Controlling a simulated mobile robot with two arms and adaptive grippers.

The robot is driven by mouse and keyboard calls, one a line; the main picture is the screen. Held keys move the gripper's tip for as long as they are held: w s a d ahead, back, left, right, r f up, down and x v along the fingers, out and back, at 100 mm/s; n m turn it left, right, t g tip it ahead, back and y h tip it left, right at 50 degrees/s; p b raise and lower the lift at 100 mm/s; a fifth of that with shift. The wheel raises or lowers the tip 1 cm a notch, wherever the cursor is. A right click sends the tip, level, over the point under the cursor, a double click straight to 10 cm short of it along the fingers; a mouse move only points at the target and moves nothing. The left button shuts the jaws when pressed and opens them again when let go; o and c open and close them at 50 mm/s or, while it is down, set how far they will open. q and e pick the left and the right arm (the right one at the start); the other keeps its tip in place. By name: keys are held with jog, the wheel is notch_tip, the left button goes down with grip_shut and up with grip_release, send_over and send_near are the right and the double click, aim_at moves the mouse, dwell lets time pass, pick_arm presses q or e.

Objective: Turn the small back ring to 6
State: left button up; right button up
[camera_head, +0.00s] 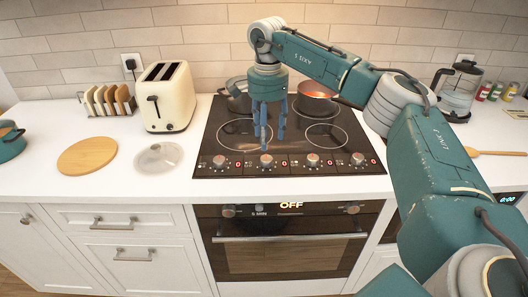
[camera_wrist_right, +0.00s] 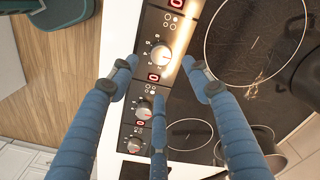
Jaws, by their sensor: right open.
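The black hob (camera_head: 340,172) has a front row of round knobs, each with a red display reading 0. My right gripper (camera_head: 269,134) is open and empty, its three blue fingers pointing down above the second knob from the left (camera_head: 266,161). In the wrist view this knob (camera_wrist_right: 161,55) lies between the spread fingers (camera_wrist_right: 160,82), apparently untouched. The third knob (camera_wrist_right: 143,110) is partly close to a finger. Which knob serves the small back ring is not legible.
Left of the hob are a cream toaster (camera_head: 167,98), a clear lid (camera_head: 159,157) and a round wooden board (camera_head: 87,156). A glass press (camera_head: 460,91) stands at the right. The oven (camera_head: 290,245) below displays OFF. The front rings are bare.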

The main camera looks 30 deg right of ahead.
aim_at(266, 158)
notch_tip(266, 158, down, 4)
jog(key=shift+s+r+p, duration=0.1)
jog(key=shift+r+p, duration=0.1)
jog(key=shift+p, duration=0.15)
jog(key=shift+f, duration=0.9)
jog(key=f, duration=0.3)
jog(key=shift+w+p, duration=0.2)
jog(key=shift+p, duration=0.2)
jog(key=shift+w, duration=0.1)
jog(key=c, duration=0.9)
jog(key=shift+c, duration=1.3)
pick_arm(q)
jog(key=shift+s+r, duration=0.75)
jog(key=shift+s, duration=0.2)
